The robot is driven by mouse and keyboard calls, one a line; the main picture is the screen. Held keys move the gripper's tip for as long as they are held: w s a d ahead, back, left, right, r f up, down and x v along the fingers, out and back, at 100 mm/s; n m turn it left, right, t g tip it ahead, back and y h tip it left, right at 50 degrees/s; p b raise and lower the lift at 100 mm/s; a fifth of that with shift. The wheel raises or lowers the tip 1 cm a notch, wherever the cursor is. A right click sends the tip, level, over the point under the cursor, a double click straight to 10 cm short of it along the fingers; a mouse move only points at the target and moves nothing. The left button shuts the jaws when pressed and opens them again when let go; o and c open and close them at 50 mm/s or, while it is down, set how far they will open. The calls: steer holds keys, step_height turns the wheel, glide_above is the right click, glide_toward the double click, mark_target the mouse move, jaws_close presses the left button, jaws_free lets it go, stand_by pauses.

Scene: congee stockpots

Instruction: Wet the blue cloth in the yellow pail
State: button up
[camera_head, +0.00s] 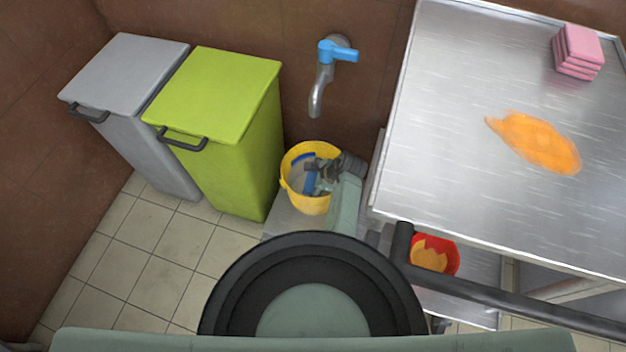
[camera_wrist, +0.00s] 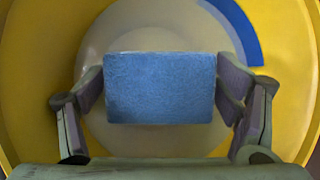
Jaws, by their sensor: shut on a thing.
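The yellow pail (camera_head: 309,206) stands below the wall tap, between the green bin and the steel table. In the wrist view its yellow wall (camera_wrist: 28,75) surrounds my gripper. My gripper (camera_head: 318,176) reaches down into the pail's mouth. In the wrist view my gripper (camera_wrist: 160,92) is shut on the blue cloth (camera_wrist: 160,88), a folded block with one finger at each side. The cloth is over a pale round area inside the pail. I cannot tell whether it touches water. A blue arc (camera_wrist: 238,30) shows on the pail's inside at the upper right.
A blue-handled tap (camera_head: 322,80) is on the wall above the pail. The green bin (camera_head: 225,100) and grey bin (camera_head: 130,75) stand left. The steel table (camera_head: 450,100), right, bears an orange smear (camera_head: 538,142) and pink sponges or cloths (camera_head: 578,50). A red container (camera_head: 452,262) sits below it.

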steer(key=shift+r, duration=0.1)
step_height(320, 180, up, 15)
steer(key=p, duration=1.4)
steer(key=shift+w, duration=0.15)
